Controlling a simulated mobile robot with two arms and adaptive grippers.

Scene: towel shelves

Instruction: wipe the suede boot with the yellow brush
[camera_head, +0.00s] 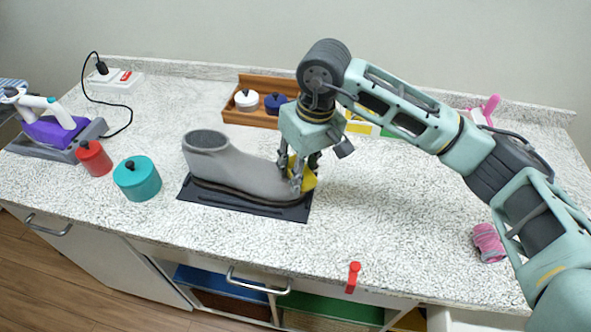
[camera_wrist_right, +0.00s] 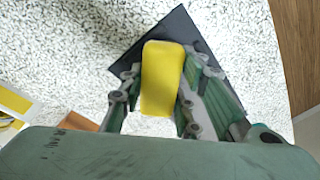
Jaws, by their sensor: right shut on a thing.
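My right gripper (camera_head: 301,180) is shut on the yellow brush (camera_head: 308,179) over the toe end of the boot. The brush seems to be at the toe, but I cannot tell whether it touches. In the right wrist view the yellow brush (camera_wrist_right: 163,78) sits between the fingers, with the dark mat (camera_wrist_right: 185,32) behind it; the boot is hidden there. My left gripper is not in view.
A teal pot (camera_head: 137,180) and a red pot (camera_head: 93,158) stand left of the boot. A wooden tray (camera_head: 238,113) with small pots is behind. A purple iron (camera_head: 52,130) is far left. A red marker (camera_head: 353,276) is at the front edge, a pink cloth (camera_head: 488,242) at right.

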